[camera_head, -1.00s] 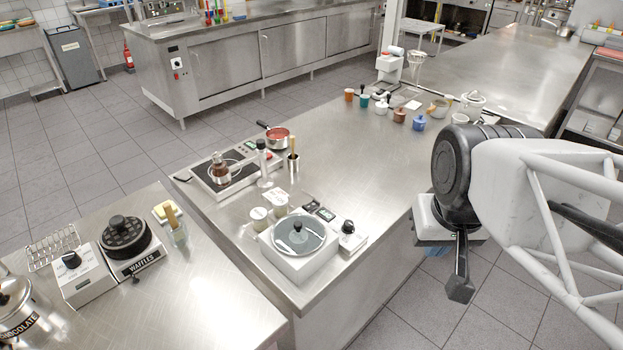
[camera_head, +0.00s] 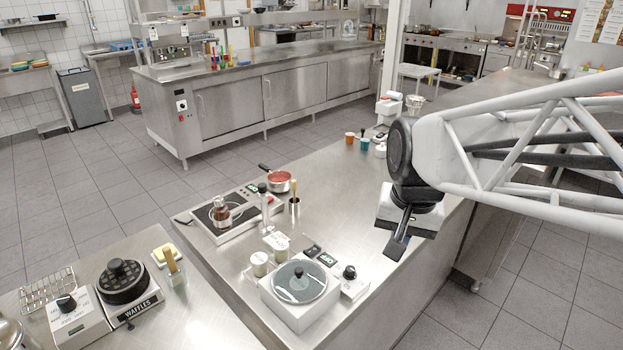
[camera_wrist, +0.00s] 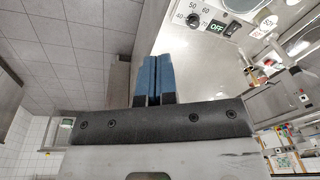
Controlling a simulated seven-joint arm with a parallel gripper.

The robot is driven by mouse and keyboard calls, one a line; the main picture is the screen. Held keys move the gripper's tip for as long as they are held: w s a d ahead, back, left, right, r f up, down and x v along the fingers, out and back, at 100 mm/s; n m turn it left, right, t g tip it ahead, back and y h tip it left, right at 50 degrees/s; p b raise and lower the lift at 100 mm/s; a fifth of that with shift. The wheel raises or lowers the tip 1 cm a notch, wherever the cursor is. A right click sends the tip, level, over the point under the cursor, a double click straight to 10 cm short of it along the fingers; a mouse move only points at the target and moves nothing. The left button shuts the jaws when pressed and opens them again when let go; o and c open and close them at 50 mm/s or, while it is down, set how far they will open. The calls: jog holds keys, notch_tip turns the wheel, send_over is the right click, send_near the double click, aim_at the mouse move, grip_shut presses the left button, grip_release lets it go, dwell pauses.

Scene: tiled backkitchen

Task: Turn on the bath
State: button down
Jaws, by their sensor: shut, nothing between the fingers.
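My gripper shows in the wrist view with its two blue fingers (camera_wrist: 154,78) pressed together and empty. A white unit with a round grey lid (camera_head: 300,282), perhaps the bath, stands on this counter, left of and nearer than my gripper. Beside it is a small white box with a black knob (camera_head: 349,272). The wrist view shows a black dial (camera_wrist: 193,20) marked 40, 50, 60 and a display reading OFF (camera_wrist: 217,27), beyond and right of the fingertips, apart from them.
A hot plate (camera_head: 222,216) with a brown bottle and a red pan (camera_head: 277,181) are farther back. A waffle iron (camera_head: 124,281) is on the left counter.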

jog(key=w+a+f+m+g, duration=0.1)
jog(key=w+a+m, duration=0.2)
jog(key=w+a, duration=0.5)
jog(key=m+g, duration=0.2)
jog(key=m, duration=0.1)
send_over(308, 252)
jog(key=w+d, duration=0.2)
jog(key=shift+y, duration=0.4)
jog(key=shift+s+a+f, duration=0.1)
jog(key=shift+f, duration=1)
jog(key=shift+s+a+f, duration=0.1)
jog(key=shift+f, duration=0.95)
jog(key=shift+f, duration=0.1)
jog(key=f, duration=0.4)
jog(key=s+a+f, duration=0.1)
jog(key=f, duration=0.8)
jog(key=shift+s+a+f, duration=0.15)
jog(key=shift+a+f, duration=0.05)
jog(key=shift+f, duration=0.1)
